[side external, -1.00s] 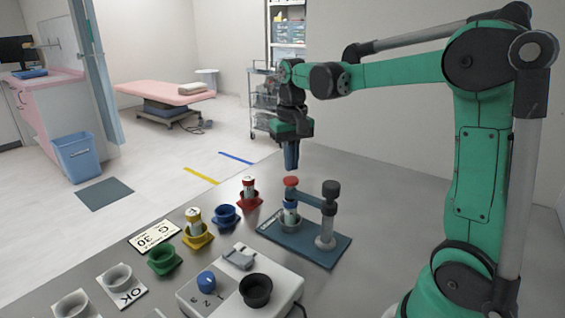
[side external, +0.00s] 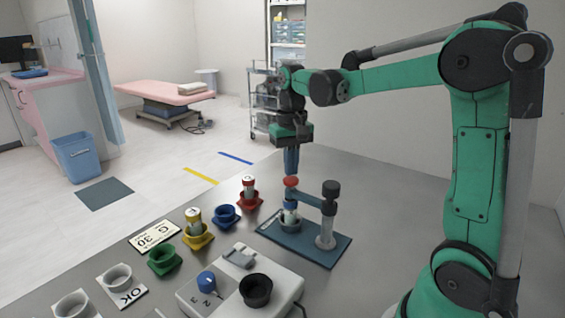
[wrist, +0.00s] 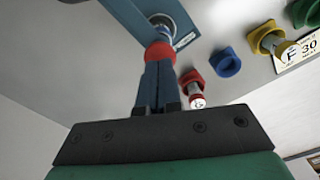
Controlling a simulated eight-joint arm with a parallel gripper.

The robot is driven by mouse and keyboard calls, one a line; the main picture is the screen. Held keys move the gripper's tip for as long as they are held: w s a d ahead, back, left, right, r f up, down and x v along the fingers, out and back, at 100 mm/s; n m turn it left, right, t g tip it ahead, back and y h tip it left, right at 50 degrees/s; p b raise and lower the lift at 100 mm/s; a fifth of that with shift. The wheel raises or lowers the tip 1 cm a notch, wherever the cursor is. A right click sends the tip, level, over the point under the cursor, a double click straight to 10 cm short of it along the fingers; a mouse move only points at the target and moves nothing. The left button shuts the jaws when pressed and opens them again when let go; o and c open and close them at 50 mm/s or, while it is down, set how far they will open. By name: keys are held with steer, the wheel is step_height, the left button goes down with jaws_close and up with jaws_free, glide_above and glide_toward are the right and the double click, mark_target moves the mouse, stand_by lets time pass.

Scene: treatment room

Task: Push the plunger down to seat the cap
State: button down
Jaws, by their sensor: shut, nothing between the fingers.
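The press stand has a blue base plate (side external: 322,252), a grey post and a blue arm carrying a red-topped plunger (side external: 291,181). Under the plunger, a vial with a blue cap (side external: 290,205) stands upright in a grey cup (side external: 290,220) on the plate. My gripper (side external: 291,172) is shut and empty, pointing straight down, with its fingertips at the red plunger top and seemingly touching it. In the wrist view the red plunger top (wrist: 159,52) shows right at the tips of my closed fingers (wrist: 158,66). The vial's cap is mostly hidden there.
A red holder (side external: 249,203) with a vial, an empty blue holder (side external: 226,215), a yellow holder (side external: 197,236) with a vial and an empty green holder (side external: 164,262) stand left of the press. A white device (side external: 238,283) with a blue knob and black cup stands in front.

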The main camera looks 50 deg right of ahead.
steer(key=shift+f, duration=0.8)
stand_by(0.4)
step_height(320, 180, up, 8)
stand_by(0.8)
steer(key=shift+s+a, duration=0.1)
steer(key=shift+a, duration=0.3)
steer(key=s+a+f+n+t, duration=0.3)
steer(key=a, duration=0.3)
steer(key=s+a+f+n+t, duration=0.2)
steer(key=a+f+n+t, duration=0.1)
steer(key=a+f+t, duration=0.1)
steer(key=shift+s+a, duration=0.4)
steer(key=shift+a, duration=0.45)
